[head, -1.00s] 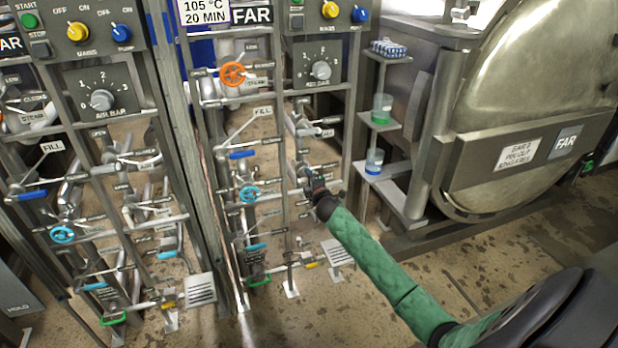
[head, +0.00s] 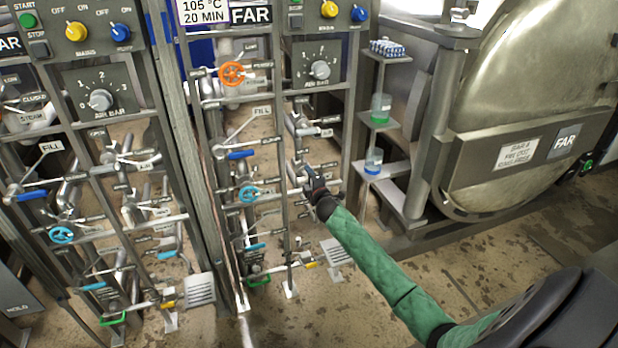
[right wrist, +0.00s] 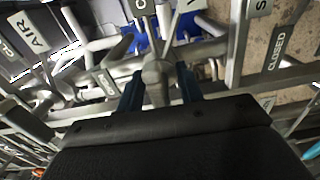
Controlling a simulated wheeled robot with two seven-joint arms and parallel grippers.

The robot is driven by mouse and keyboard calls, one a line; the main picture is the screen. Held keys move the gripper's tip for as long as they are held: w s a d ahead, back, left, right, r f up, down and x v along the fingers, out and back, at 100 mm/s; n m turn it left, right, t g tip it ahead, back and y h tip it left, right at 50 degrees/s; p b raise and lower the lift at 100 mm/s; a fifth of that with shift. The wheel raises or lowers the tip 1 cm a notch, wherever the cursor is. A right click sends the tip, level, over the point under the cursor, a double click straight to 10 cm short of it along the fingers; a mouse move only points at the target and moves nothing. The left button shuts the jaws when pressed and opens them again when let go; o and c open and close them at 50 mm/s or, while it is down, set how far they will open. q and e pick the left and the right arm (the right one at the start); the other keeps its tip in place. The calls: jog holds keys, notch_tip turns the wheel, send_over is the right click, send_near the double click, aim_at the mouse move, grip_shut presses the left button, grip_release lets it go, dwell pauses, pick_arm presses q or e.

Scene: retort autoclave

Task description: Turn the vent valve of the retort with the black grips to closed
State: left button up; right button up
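My right gripper (head: 312,182) is at a grey valve on the right-hand pipe rack of the panel marked FAR. In the right wrist view its two blue fingers (right wrist: 159,92) stand on either side of a grey valve part (right wrist: 157,72). The gap is so narrow that I cannot tell whether they press on it. A CLOSED label (right wrist: 277,48) is to the right of this valve and an AIR label (right wrist: 40,43) to the left. The valve's own label is not readable. I see no black grips on the retort door (head: 535,110). My left gripper is not in view.
Pipes and levers crowd around the gripper. An orange handwheel (head: 231,74) and a blue handwheel (head: 249,194) are to its left. Small shelves with a green-bottomed beaker (head: 381,108) and a blue-bottomed beaker (head: 373,160) stand to its right.

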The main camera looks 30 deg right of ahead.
jog(key=shift+s, duration=0.1)
